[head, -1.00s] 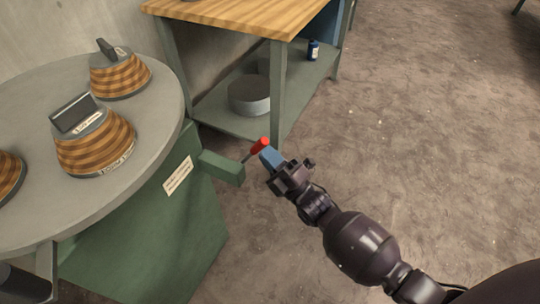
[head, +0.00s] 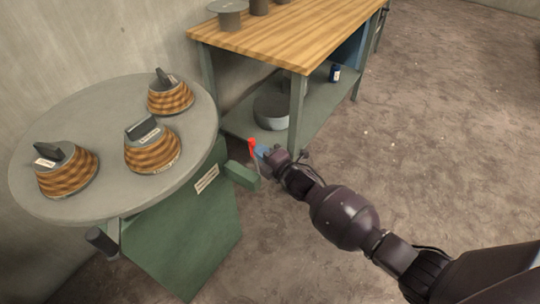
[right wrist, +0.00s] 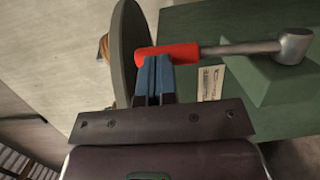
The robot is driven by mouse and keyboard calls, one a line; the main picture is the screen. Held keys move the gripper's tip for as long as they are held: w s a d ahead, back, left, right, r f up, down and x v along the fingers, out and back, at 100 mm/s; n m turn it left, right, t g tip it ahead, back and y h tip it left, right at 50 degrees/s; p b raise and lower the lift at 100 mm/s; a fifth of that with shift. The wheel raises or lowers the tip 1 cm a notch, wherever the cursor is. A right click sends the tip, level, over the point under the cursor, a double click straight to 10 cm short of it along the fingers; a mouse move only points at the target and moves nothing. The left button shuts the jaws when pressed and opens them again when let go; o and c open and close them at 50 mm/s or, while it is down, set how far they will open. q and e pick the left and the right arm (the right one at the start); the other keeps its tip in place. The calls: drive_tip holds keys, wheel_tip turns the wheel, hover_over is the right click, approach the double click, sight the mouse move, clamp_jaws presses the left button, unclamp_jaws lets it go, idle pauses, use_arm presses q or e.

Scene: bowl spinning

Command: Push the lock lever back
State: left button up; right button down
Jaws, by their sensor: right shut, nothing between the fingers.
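The lock lever (head: 251,146) has a red handle and sticks up from a green block (head: 242,176) on the side of the green machine base. In the right wrist view the red handle (right wrist: 180,52) lies across the fingertips, on a grey metal rod that ends in a round pivot at the right. My right gripper (head: 262,151) is shut, with its blue fingertips together at the handle. It also shows in the right wrist view (right wrist: 153,78). The fingertips are beside the handle, seemingly touching it, not gripping it. My left gripper is not in view.
A round grey table (head: 100,105) on the green base (head: 190,245) carries several brown striped bowls (head: 152,153) with grey clamps. A wooden-topped workbench (head: 290,38) stands behind the lever, with a lower shelf. The floor (head: 420,130) to the right is clear.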

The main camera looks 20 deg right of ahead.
drive_tip(key=shift+w+a+f+b, duration=0.15)
drive_tip(key=shift+w+a+b, duration=0.05)
drive_tip(key=shift+w+a, duration=0.5)
drive_tip(key=shift+w+a+f+b, duration=0.2)
drive_tip(key=shift+w+a, duration=0.3)
drive_tip(key=shift+w, duration=0.3)
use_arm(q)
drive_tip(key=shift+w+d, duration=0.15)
use_arm(e)
drive_tip(key=shift+w+a+r, duration=0.25)
drive_tip(key=shift+w+a, duration=0.1)
drive_tip(key=shift+w, duration=0.2)
